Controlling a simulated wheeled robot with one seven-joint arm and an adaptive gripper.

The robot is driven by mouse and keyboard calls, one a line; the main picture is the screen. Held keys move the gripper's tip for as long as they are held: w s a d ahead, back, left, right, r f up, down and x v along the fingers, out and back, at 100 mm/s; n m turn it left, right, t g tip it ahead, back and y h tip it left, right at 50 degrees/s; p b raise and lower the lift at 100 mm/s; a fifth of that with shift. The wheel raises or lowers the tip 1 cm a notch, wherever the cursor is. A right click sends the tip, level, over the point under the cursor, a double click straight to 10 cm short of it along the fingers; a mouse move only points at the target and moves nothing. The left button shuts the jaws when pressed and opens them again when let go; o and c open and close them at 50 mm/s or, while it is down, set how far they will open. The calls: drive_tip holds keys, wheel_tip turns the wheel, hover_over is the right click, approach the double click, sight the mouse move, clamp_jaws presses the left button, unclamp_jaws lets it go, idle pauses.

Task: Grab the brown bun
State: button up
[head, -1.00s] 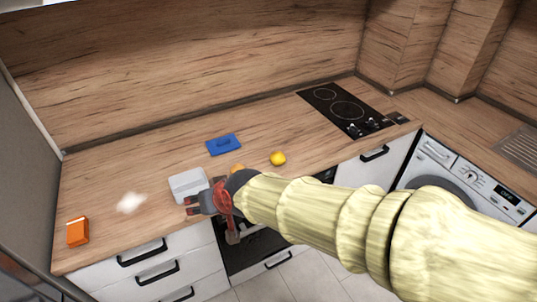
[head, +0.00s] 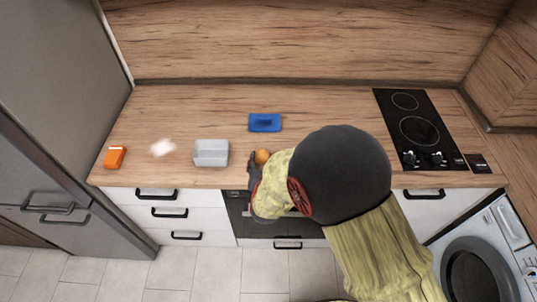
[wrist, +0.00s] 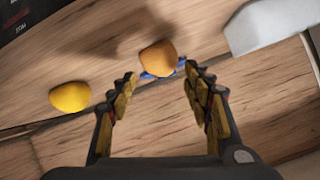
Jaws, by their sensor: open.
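The brown bun (head: 262,156) sits on the wooden counter, right of a grey container. In the wrist view the rounded orange-brown bun (wrist: 158,56) lies just beyond the fingertips, roughly centred between them. My gripper (wrist: 160,76) is open, with a finger on either side and nothing held. In the head view my gripper (head: 253,165) is at the counter's front edge beside the bun, partly covered by my arm.
The grey container (head: 211,153) is close left of the bun; a blue item (head: 265,122) lies behind it. A yellow fruit (wrist: 70,97) is nearby in the wrist view. An orange box (head: 115,157) and white patch (head: 162,148) are farther left; the hob (head: 420,130) is right.

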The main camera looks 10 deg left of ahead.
sight(263, 157)
drive_tip(key=b+x, duration=0.1)
drive_tip(key=x, duration=0.5)
drive_tip(key=shift+s, duration=0.1)
drive_tip(key=shift+c, duration=1.3)
drive_tip(key=c, duration=0.6)
